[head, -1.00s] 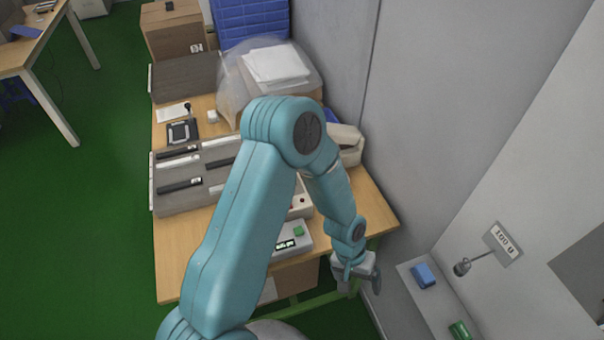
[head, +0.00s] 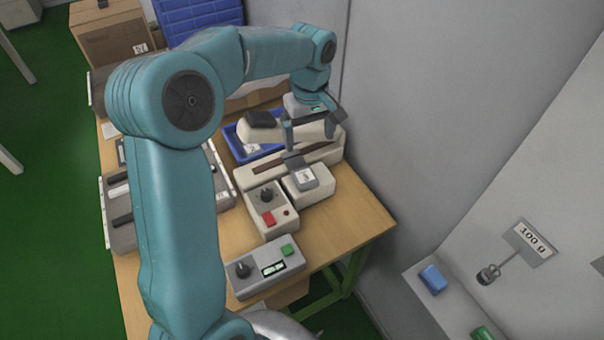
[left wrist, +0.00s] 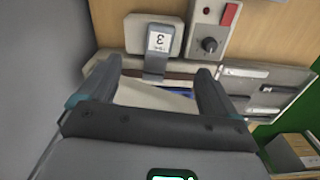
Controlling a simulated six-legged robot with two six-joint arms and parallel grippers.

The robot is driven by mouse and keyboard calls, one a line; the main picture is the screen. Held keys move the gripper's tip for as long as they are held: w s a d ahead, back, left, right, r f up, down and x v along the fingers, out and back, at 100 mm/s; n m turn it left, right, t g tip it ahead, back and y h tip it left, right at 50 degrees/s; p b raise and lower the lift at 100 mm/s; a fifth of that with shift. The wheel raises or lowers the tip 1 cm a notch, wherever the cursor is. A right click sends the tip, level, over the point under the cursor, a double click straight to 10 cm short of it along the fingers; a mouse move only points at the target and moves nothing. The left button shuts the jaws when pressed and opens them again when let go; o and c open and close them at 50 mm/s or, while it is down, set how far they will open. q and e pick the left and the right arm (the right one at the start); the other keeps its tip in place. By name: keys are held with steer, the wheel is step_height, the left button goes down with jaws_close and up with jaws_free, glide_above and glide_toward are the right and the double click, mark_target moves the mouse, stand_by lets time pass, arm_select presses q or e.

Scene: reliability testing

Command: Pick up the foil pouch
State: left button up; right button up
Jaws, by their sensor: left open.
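My left gripper (head: 311,132) is over the cream sealer-like device (head: 275,172) at the back right of the wooden table. Its fingers are apart and empty in the left wrist view (left wrist: 158,85), with part of the device's cream arm showing between them. A flat grey piece with a white label reading 3 (head: 308,178) lies at the front of this device. It also shows in the left wrist view (left wrist: 155,38), beyond the fingertips and apart from them. I cannot tell whether it is the foil pouch; no other pouch is clear. My right gripper is out of view.
A blue tray (head: 231,146) sits partly behind the device. A control box with a red button (head: 268,200) and a grey box with a green button (head: 265,270) stand nearer. A grey wall (head: 430,120) bounds the right. The table's front right is clear.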

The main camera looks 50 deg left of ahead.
arm_select(q)
glide_above(307, 180)
step_height(307, 180, down, 10)
steer(key=shift+s+d, duration=0.1)
steer(key=shift+s+f, duration=0.1)
steer(key=shift+f, duration=0.15)
steer(key=f+p, duration=0.1)
steer(key=f, duration=0.3)
steer(key=shift+w+f+p, duration=0.2)
steer(key=shift+f+p, duration=0.1)
steer(key=shift+p, duration=0.1)
steer(key=shift+f, duration=0.45)
steer(key=c, duration=1.1)
steer(key=shift+r, duration=0.1)
steer(key=shift+c, duration=0.7)
